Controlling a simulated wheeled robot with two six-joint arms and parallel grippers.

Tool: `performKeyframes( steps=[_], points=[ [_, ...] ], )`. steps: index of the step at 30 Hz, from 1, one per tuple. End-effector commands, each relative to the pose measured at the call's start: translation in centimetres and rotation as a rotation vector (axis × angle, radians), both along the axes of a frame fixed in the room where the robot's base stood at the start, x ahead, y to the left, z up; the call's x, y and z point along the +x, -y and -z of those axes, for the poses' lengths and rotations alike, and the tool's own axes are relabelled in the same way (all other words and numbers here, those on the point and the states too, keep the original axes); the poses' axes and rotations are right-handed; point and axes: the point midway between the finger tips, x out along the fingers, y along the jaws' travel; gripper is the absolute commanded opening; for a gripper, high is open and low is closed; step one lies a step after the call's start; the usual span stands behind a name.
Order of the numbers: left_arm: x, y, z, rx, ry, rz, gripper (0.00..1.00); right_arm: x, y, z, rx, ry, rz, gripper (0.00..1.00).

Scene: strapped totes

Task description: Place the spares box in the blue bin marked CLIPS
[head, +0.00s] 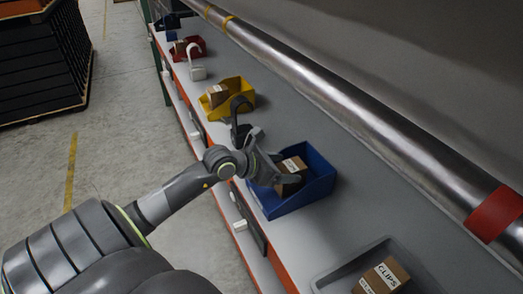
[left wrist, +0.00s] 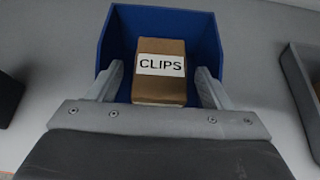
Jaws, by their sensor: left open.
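The blue bin (head: 312,187) stands on the grey shelf; the left wrist view shows it too (left wrist: 118,35). A brown cardboard box (head: 291,184) sits in it, and its white label reads CLIPS in the left wrist view (left wrist: 160,95). My left gripper (head: 276,170) is open at the blue bin. Its two fingers (left wrist: 162,82) lie either side of the box, with a visible gap on each side. I see no marking on the blue bin itself. No label that I can read says spares. My right gripper is not in view.
A grey bin (head: 340,278) at the front right holds another box labelled CLIPS (head: 386,276). A yellow bin (head: 238,86) with a box and a red bin (head: 189,41) stand farther back. A metal pipe (head: 340,105) runs along the shelf's right side.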

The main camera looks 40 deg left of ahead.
Motion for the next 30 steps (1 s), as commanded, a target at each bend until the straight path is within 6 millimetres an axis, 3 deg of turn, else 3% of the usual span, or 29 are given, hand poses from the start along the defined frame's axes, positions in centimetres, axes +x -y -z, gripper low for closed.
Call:
performKeyframes(
  steps=[11, 19, 30],
  points=[
    [-4.2, -1.7, -2.3, 0.006, -0.004, 0.003, 0.73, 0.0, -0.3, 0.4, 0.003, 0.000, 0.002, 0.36],
    [-6.7, -2.7, -3.9, 0.004, -0.006, 0.001, 0.73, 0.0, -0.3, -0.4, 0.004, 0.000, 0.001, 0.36],
    [-8.1, -3.3, -4.7, -0.002, -0.002, 0.001, 0.73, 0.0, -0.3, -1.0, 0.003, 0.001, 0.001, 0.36]
  ],
)
